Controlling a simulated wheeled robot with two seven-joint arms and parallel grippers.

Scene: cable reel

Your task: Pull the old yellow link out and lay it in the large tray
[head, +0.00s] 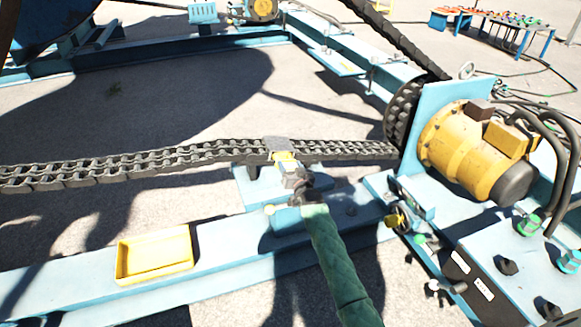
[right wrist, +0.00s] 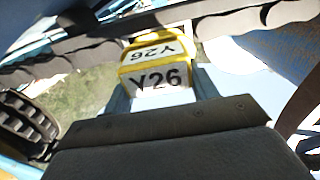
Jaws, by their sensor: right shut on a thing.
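The yellow link (head: 285,157) sits at the chain (head: 120,168), in the middle of the head view. In the right wrist view the yellow link (right wrist: 158,62) shows two white faces marked Y26. My right gripper (head: 292,172), on the green-sleeved arm, reaches up to it from the front and is shut on it. My left gripper is out of view.
A yellow motor (head: 445,140) and a toothed chain wheel (head: 402,110) stand right of the link. A blue support (head: 262,190) is under the chain. Black hoses (head: 566,150) curve at the right edge. The blue beam (head: 215,245) is bare between tray and arm.

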